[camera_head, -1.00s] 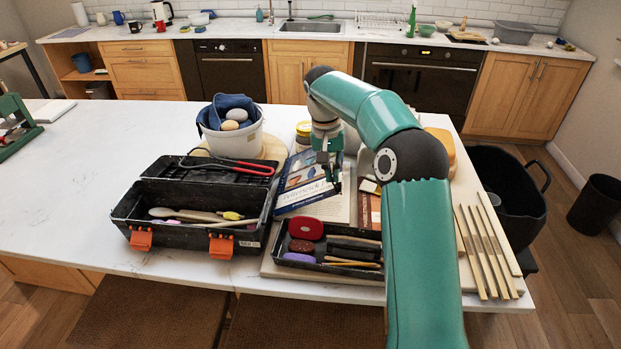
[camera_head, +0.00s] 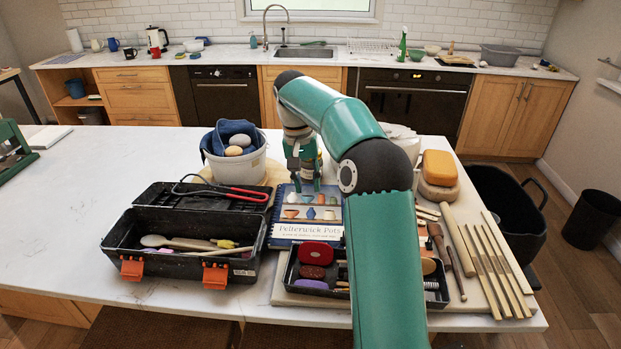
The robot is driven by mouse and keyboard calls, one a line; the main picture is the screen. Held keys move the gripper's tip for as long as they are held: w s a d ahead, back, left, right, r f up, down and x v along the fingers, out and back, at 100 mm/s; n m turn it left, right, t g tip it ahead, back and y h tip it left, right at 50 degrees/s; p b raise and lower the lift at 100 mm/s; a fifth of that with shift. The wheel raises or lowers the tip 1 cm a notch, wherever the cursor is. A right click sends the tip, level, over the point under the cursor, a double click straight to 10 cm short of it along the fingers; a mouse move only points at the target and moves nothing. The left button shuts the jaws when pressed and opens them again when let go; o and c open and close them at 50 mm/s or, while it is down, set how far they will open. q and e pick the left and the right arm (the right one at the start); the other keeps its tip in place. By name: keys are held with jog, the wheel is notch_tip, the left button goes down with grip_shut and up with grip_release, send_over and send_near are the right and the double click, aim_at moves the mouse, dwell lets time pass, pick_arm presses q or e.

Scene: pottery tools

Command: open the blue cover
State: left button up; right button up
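The book "Pelterwick Pots" with the blue cover (camera_head: 306,230) lies on the worktop between the black toolbox and my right arm. Its cover lies flat, front up, with pictures of pots above a white title band. My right arm hides part of its right side. My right gripper (camera_head: 305,184) points down over the far part of the book, with its fingers apart and nothing seen between them. I cannot tell whether the fingertips touch the cover. My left gripper is out of view.
A black toolbox (camera_head: 118,236) stands open left of the book. A white bucket (camera_head: 237,170) with a blue cloth stands behind it. A black tray (camera_head: 288,281) with sponges sits in front of the book. Wooden tools (camera_head: 490,270) lie right.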

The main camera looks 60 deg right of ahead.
notch_tip(320, 180, up, 8)
jog(key=shift+a+f, duration=0.2)
dwell(0.3)
dwell(0.5)
